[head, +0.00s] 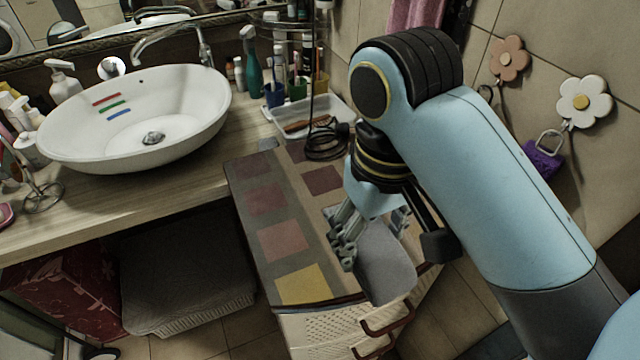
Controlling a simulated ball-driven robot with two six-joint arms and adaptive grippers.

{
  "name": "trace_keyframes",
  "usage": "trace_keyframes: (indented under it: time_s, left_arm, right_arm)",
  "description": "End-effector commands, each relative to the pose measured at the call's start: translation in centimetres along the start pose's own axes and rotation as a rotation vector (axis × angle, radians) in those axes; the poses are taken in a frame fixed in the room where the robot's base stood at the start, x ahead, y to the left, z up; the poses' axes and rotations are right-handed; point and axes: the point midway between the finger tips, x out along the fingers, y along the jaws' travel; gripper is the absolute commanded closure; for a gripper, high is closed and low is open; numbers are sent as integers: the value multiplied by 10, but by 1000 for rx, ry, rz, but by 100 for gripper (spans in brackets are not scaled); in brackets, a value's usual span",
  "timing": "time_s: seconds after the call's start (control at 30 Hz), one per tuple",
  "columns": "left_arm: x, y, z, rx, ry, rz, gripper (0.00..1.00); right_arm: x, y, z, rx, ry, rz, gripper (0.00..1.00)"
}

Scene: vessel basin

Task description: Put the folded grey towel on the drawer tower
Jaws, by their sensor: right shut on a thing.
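The folded grey towel (388,268) is in my right gripper (372,240), with the fingers on both sides of its upper part. The gripper points down over the right part of the drawer tower (283,242). The tower has a top patterned with coloured squares and pale drawers with dark red handles at its front. The towel hangs over the right front area of the top; I cannot tell whether it touches. The gripper and arm hide part of the top. My left gripper is not in view.
A wooden counter (110,205) left of the tower bears a white basin (135,120) and bottles. The left part of the top is clear. Flower hooks (584,102) are on the right wall.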

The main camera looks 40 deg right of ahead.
Motion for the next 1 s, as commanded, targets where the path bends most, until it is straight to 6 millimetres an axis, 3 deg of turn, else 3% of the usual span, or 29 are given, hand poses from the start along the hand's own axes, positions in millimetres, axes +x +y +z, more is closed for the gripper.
trace_keyframes:
  time_s: [0.07, 0.3, 0.43, 0.6, 0.83, 1.0]
  left_arm:
    - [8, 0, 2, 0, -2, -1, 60]
    - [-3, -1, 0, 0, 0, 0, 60]
    - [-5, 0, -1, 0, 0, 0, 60]
    - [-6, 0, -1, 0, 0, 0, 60]
    - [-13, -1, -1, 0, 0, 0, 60]
    - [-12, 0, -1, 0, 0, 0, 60]
  right_arm:
    - [12, -4, -17, 0, 2, 0, 69]
    - [44, -18, -74, 0, 0, 1, 69]
    - [57, -24, -95, 0, 0, 0, 69]
    - [67, -26, -104, 1, -1, 0, 69]
    - [99, -25, -103, 0, -2, 2, 69]
    - [104, -26, -104, 0, 1, 1, 69]
